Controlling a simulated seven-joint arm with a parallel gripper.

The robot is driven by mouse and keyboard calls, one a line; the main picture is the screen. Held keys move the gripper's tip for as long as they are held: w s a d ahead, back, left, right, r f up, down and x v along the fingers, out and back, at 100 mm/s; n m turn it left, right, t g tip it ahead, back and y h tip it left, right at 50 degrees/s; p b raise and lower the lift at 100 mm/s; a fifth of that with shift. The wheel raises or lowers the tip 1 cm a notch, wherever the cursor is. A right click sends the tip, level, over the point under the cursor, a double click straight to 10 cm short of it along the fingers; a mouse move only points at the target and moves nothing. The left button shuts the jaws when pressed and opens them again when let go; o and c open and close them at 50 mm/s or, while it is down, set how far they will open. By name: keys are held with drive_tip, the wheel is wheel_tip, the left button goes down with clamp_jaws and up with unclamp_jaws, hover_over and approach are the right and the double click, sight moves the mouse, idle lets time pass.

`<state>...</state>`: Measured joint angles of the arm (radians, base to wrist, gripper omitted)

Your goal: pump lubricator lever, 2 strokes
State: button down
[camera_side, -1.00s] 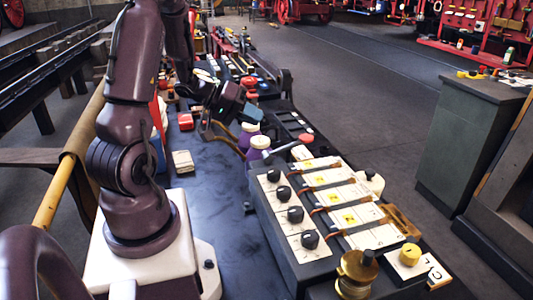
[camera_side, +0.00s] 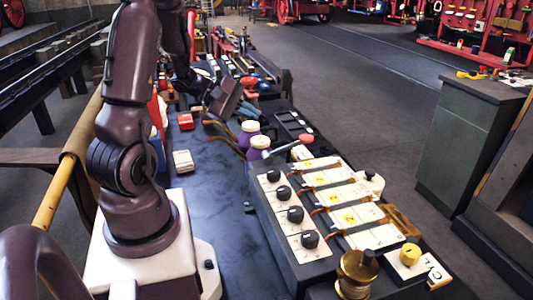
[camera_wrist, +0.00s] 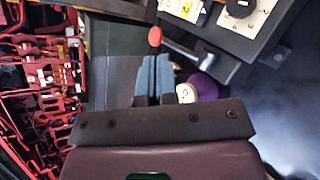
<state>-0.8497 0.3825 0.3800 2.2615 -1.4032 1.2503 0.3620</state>
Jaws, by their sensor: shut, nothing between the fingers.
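The lubricator lever (camera_side: 286,147) is a pale grey rod with a red knob (camera_side: 306,139) at its end. In the wrist view the red knob (camera_wrist: 155,36) shows just beyond my fingertips, with the grey rod (camera_wrist: 182,49) running to the right. My gripper (camera_wrist: 155,58) has its two blue fingers side by side, shut and empty. In the side view it is beyond and left of the lever, apart from it; its fingertips are hard to make out there.
The valve box with black knobs (camera_side: 295,214) and labelled plates lies nearer the camera.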

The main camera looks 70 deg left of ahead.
drive_tip(key=shift+w+f, duration=0.4)
drive_tip(key=shift+f, duration=1)
drive_tip(key=shift+w+f, duration=0.45)
drive_tip(key=shift+f, duration=0.95)
drive_tip(key=shift+w+f, duration=0.4)
drive_tip(key=shift+f, duration=1)
drive_tip(key=shift+f, duration=0.2)
drive_tip(key=shift+w+f, duration=0.1)
drive_tip(key=shift+f, duration=0.1)
drive_tip(key=shift+w+f, duration=0.2)
drive_tip(key=shift+f, duration=0.4)
drive_tip(key=shift+r, duration=0.1)
drive_tip(key=shift+s+r, duration=0.45)
drive_tip(key=shift+r, duration=0.1)
drive_tip(key=shift+r, duration=0.1)
